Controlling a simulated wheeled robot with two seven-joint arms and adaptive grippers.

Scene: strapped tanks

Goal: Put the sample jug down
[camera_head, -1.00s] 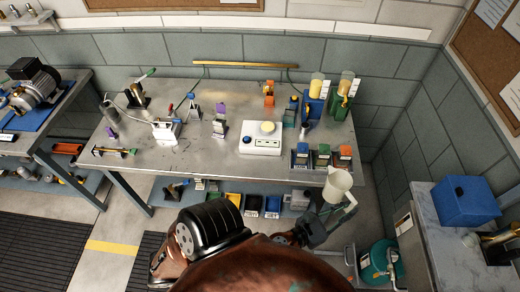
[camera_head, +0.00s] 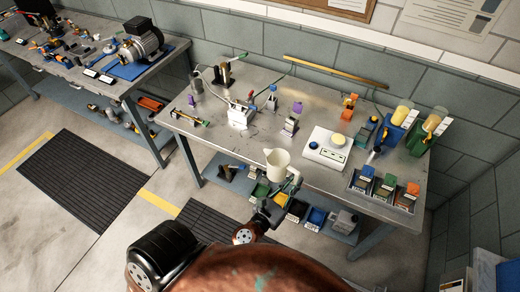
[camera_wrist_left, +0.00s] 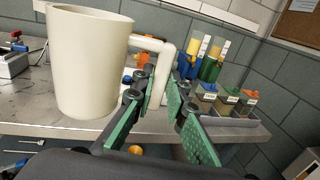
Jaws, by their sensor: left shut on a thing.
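The sample jug (camera_head: 277,164) is cream-coloured and roughly upright, and it shows near the front edge of the steel table (camera_head: 335,184). In the left wrist view the jug (camera_wrist_left: 88,62) fills the left side, with its handle at its right. My left gripper (camera_head: 290,188) is at the handle side of the jug. In the left wrist view its green-padded fingers (camera_wrist_left: 156,98) are shut on the handle. The jug's base overlaps the table edge in view; I cannot tell whether it touches. My right gripper is not in view.
A white scale (camera_head: 326,150) stands behind and right of the jug. Labelled small bins (camera_head: 384,189) stand near the table's right end. A purple-topped bottle (camera_head: 291,122) stands behind the jug. The tabletop left of the jug, near the front, is mostly clear.

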